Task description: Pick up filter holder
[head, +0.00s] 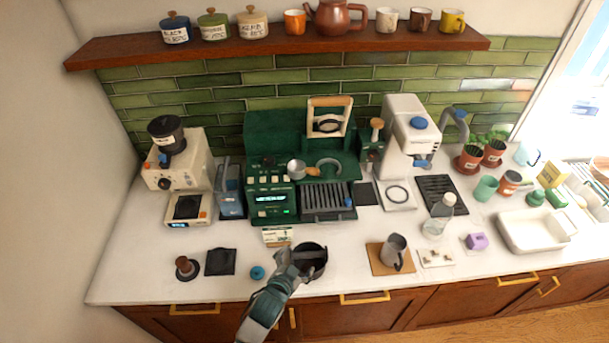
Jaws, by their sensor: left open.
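My left gripper (292,258) reaches in from the bottom over the front of the counter, its jaws open. It is beside the left rim of a dark round container (313,262); I cannot tell whether it touches the rim. The inside of this container is dark, and my gripper covers its left part. No filter holder is plain to me. A small round metal cup (297,169) at the front of the green coffee machine (262,133) may be it, well behind my gripper. My right gripper is out of view.
A blue puck (257,272), a black mat (221,262) and a tamper (186,267) lie left of my gripper. A small card (277,236) stands just behind it. A metal pitcher (394,251) on a brown mat is at right. The counter between container and pitcher is clear.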

